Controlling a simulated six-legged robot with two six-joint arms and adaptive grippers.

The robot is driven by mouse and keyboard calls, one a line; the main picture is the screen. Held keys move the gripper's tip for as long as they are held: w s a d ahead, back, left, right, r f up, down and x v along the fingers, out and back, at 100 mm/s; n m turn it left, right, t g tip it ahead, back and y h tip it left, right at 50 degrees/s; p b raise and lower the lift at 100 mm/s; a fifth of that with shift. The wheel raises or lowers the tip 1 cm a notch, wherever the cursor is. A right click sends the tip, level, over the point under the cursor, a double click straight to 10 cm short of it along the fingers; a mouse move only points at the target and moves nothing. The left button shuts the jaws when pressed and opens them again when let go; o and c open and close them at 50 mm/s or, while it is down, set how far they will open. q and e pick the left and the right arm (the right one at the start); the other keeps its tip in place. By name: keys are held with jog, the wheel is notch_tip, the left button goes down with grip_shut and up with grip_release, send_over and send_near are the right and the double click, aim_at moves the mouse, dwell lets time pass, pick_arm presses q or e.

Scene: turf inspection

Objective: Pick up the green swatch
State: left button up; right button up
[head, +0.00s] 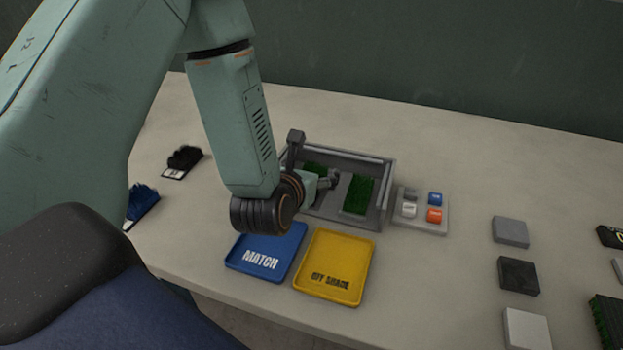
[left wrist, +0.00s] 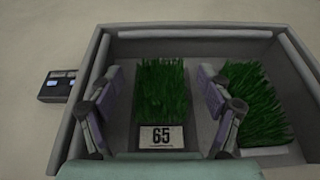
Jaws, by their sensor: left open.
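In the left wrist view a green swatch (left wrist: 162,92) of turf with a "65" label stands in a grey box (left wrist: 210,33). My left gripper (left wrist: 163,115) is open, with one finger on each side of this swatch; I cannot tell whether they touch it. A second green turf piece (left wrist: 252,104) lies to the right in the same box. In the head view the box (head: 388,190) holds a green turf piece (head: 358,194) on its right side and another (head: 314,170) partly hidden by my left gripper (head: 335,180). My right gripper is not in view.
A blue "MATCH" tray (head: 265,246) and a yellow "OFF SHADE" tray (head: 335,262) lie in front of the box. A button panel (head: 420,211) is at its right. Grey blocks (head: 510,232) stand further right. Dark and blue turf samples (head: 183,160) lie at left.

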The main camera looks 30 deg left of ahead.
aim_at(313, 170)
pick_arm(q)
jog(key=shift+w+a+f, duration=0.1)
jog(key=shift+w+f, duration=0.15)
jog(key=shift+w, duration=0.4)
jog(key=shift+s, duration=0.1)
jog(key=shift+c, duration=0.5)
jog(key=c, duration=0.8)
jog(key=shift+c, duration=0.2)
notch_tip(313, 170, up, 9)
jog(key=shift+r+p, duration=0.2)
jog(key=shift+p, duration=0.9)
jog(key=shift+r, duration=0.35)
